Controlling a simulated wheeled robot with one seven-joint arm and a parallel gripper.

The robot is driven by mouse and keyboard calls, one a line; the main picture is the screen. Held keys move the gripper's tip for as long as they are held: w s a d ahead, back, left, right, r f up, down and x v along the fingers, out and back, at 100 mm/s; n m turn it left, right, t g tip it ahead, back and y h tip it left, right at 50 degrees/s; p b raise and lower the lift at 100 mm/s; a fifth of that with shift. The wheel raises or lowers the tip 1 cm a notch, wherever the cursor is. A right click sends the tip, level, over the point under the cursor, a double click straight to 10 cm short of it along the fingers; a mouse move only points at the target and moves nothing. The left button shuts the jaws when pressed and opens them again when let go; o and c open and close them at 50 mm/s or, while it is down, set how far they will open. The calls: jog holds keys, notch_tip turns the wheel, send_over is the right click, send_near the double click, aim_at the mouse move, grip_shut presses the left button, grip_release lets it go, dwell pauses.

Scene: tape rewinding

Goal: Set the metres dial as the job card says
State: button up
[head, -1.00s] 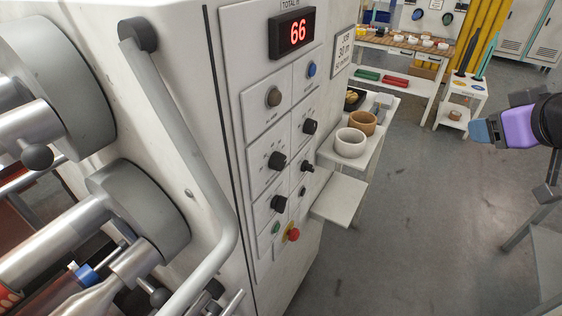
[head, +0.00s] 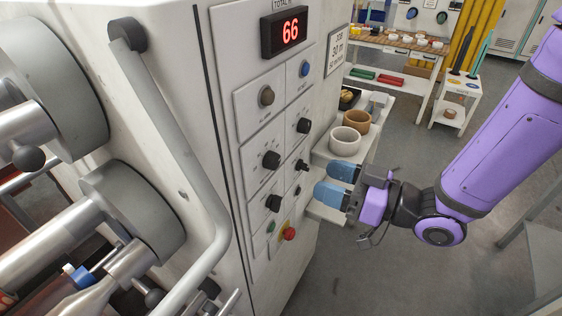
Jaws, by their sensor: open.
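The job card (head: 338,48) hangs on the machine's side right of the display and reads "30 m" in large print; its smaller line is hard to read. The control panel (head: 254,215) carries several black dials, including an upper left dial (head: 272,160), an upper right dial (head: 304,126), a middle right dial (head: 301,165) and a lower left dial (head: 273,203). Their labels are too small to tell which sets metres. My gripper (head: 323,180), with blue fingers, is open and empty, just right of the middle right dial, apparently not touching it.
The red display (head: 290,31) reads 66. A red stop button (head: 289,233) sits low on the panel. A white bowl (head: 345,141) and a brown bowl (head: 356,121) stand on a side shelf behind my gripper. A grey bar (head: 180,150) runs left of the panel. Floor lies open at right.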

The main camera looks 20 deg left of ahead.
aim_at(277, 162)
jog(key=a, duration=1)
jog(key=shift+w+a, duration=0.15)
jog(key=shift+w, duration=0.05)
jog(key=shift+c, duration=0.4)
jog(key=c, duration=0.8)
jog(key=shift+c, duration=0.2)
